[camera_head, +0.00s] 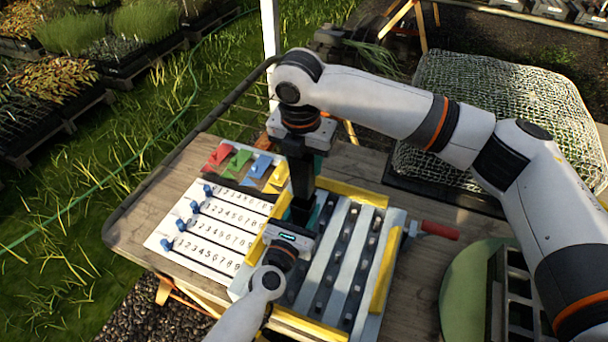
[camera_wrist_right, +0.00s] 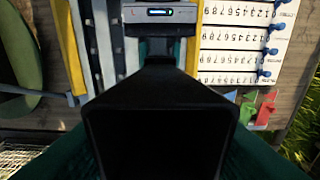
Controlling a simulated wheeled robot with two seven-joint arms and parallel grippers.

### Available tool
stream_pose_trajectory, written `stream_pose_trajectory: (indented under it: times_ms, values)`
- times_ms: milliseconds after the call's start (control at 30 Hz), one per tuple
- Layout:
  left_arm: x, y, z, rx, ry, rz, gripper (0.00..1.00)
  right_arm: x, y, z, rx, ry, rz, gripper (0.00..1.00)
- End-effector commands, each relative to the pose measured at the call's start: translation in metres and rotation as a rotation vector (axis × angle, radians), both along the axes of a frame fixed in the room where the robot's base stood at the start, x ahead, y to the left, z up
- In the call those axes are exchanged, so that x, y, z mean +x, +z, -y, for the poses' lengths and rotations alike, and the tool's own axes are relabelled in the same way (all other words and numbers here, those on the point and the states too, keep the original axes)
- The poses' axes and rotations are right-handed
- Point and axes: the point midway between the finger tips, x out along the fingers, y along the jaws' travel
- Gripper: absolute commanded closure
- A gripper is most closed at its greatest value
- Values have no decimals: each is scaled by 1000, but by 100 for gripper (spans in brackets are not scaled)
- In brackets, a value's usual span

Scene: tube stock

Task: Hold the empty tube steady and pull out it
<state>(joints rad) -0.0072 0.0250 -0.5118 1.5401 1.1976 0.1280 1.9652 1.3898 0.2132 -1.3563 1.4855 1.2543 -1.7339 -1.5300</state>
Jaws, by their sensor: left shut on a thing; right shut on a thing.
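A black, tapering square tube (camera_head: 300,172) stands between my two grippers above the tray. Its wide black end (camera_wrist_right: 155,135) fills the lower middle of the right wrist view, and it narrows away from the camera. My right gripper (camera_head: 304,160) is shut on its upper part, with teal fingers at both sides. My left gripper (camera_head: 302,218) is shut on the lower part; its body (camera_wrist_right: 160,15) shows at the top of the wrist view. Whether this is one tube or two nested tubes, I cannot tell. The left gripper's fingers are mostly hidden.
A pale tray (camera_head: 333,262) with yellow rails and dark slotted strips lies below. A red handle (camera_head: 440,230) sticks out at its right. Left are white number boards (camera_head: 212,225) with blue knobs and coloured tags (camera_head: 238,160). A mesh-covered block (camera_head: 500,110) stands behind my right arm.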

Motion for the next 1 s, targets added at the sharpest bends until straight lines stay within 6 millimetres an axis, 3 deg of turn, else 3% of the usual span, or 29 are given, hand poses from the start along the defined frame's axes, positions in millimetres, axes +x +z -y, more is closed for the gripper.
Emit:
stream_pose_trajectory:
  times_ms: [133,367,400,567,867,1000]
  values:
    - [0,0,0,0,0,-1,79,0,11,0,0,1,-1,77]
    - [0,0,0,0,0,0,79,0,13,0,0,1,-1,77]
    - [0,0,0,0,0,0,57,0,13,0,0,1,-1,77]
    - [0,0,0,0,0,0,33,0,13,0,0,1,-1,77]
    - [-2,0,-1,0,0,-1,33,0,13,0,0,1,-1,77]
    - [-16,-1,-7,1,0,-2,33,0,13,0,0,1,-1,77]
